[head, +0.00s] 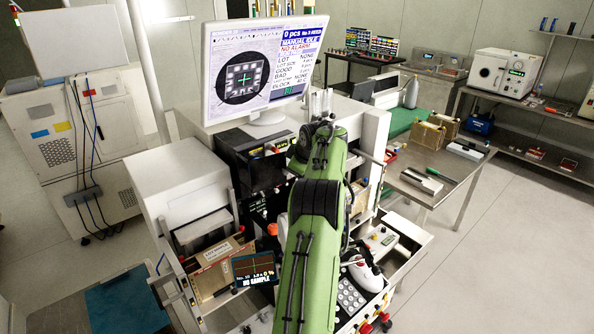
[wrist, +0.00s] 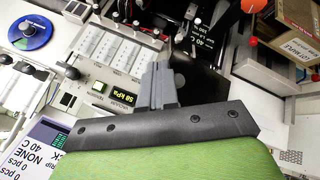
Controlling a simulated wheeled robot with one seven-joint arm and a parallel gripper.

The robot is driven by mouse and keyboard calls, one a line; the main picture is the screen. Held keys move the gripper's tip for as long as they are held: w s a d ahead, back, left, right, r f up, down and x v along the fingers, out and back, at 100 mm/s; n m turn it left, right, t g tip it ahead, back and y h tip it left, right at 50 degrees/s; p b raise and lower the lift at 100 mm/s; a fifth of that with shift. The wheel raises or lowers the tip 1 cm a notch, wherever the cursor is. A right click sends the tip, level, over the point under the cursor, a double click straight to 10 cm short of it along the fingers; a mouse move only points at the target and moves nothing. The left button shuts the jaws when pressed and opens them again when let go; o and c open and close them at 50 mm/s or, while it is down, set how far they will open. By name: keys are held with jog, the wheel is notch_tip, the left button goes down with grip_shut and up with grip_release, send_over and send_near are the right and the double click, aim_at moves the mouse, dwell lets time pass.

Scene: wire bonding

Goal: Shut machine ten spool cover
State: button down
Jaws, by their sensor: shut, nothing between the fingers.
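The machine under the large monitor (head: 266,75) fills the middle of the head view; the monitor text seems to include the number 10. A round blue disc with a dark hub, which looks like a spool (wrist: 30,31), lies at the upper left of the wrist view, apart from my fingers. I cannot clearly make out the spool cover or its position.
A green pressure display (wrist: 122,90) and a panel of white slots (wrist: 105,46) are near my fingers.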

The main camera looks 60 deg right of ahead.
jog(key=shift+w+d+f, duration=0.1)
jog(key=shift+w+d, duration=0.55)
jog(key=shift+d, duration=0.05)
